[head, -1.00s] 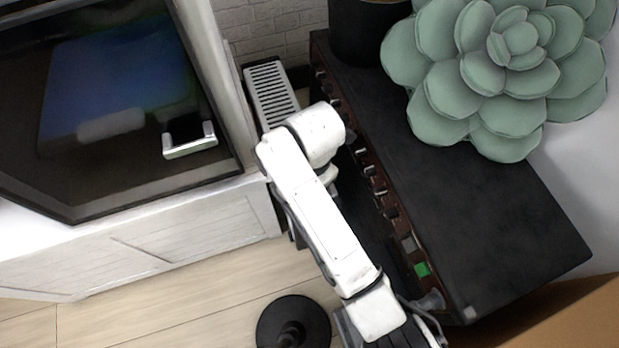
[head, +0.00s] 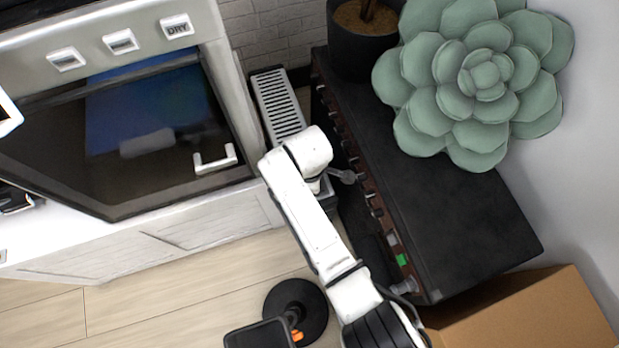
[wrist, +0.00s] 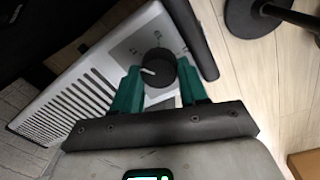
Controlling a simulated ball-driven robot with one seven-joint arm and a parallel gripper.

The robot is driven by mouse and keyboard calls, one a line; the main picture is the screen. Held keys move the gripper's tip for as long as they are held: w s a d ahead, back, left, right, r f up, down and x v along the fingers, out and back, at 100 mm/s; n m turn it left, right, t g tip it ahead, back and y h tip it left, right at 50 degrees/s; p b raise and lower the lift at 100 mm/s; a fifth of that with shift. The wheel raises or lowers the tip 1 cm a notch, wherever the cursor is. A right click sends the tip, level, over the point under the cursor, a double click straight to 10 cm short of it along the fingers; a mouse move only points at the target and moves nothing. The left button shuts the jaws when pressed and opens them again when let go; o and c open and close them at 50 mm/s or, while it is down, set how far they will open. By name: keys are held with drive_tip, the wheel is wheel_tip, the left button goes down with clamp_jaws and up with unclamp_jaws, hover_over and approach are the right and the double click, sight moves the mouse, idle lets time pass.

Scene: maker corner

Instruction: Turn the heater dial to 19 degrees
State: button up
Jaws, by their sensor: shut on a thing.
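The heater (head: 279,103) is a white box with a slotted top grille, low between the oven cabinet and the black amplifier-like unit. It also shows in the wrist view (wrist: 88,100), at the left. Its dial (wrist: 158,65) is a round black knob with a white pointer line that points left in the wrist view. Small marks on the panel around it are too small to read. My gripper (wrist: 160,73) has its two teal fingers on either side of the dial, shut on it. In the head view my white arm hides the dial.
An oven (head: 130,130) with white buttons stands at left. The black unit (head: 450,215) with a row of knobs is close to my arm's right, with a succulent (head: 485,80) above it. A round black stand base (head: 283,300) is on the floor, a cardboard box (head: 530,310) at lower right.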

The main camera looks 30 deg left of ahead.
drive_tip(key=m+p, duration=0.2)
drive_tip(key=m, duration=0.4)
drive_tip(key=shift+w+r, duration=0.1)
drive_tip(key=m+p, duration=0.1)
drive_tip(key=m, duration=0.5)
drive_tip(key=shift+m+h, duration=0.3)
idle(0.3)
drive_tip(key=o, duration=1)
drive_tip(key=shift+o, duration=0.2)
wheel_tip(320, 180, up, 11)
drive_tip(key=p, duration=0.4)
drive_tip(key=shift+s+a+f, duration=0.2)
drive_tip(key=shift+a, duration=0.05)
drive_tip(key=shift+r, duration=0.1)
wheel_tip(320, 180, up, 21)
drive_tip(key=p, duration=2.1)
drive_tip(key=shift+r+p, duration=0.15)
drive_tip(key=shift+p, duration=0.2)
